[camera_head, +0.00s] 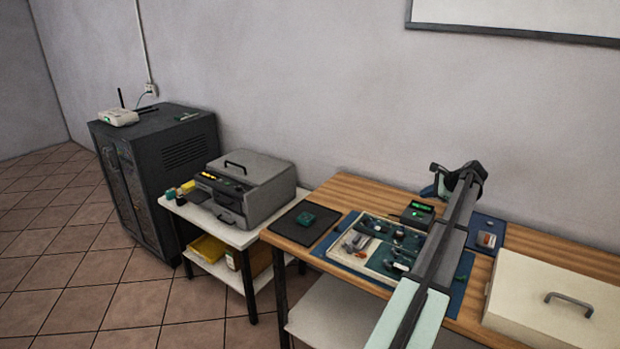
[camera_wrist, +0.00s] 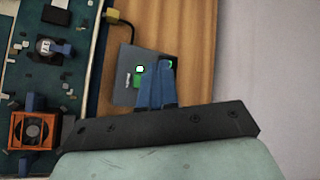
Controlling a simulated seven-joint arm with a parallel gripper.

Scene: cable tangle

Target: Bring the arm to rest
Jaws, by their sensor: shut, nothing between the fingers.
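My gripper (camera_wrist: 157,66) shows in the wrist view as two blue fingers side by side, shut with nothing between them. The fingertips overlap a dark box with green lights (camera_wrist: 128,84) in that view; I cannot tell the height between them. In the head view my arm (camera_head: 440,245) reaches over the wooden table (camera_head: 345,190), its bent upper joint raised above the back edge. I cannot make out the fingers there.
A board with several parts (camera_head: 375,243) lies under and left of my arm. A device with a green display (camera_head: 417,212) stands behind it. A dark blue pad (camera_head: 487,222) is to the right. A cream case (camera_head: 555,295) fills the right end. A grey machine (camera_head: 250,185) stands left.

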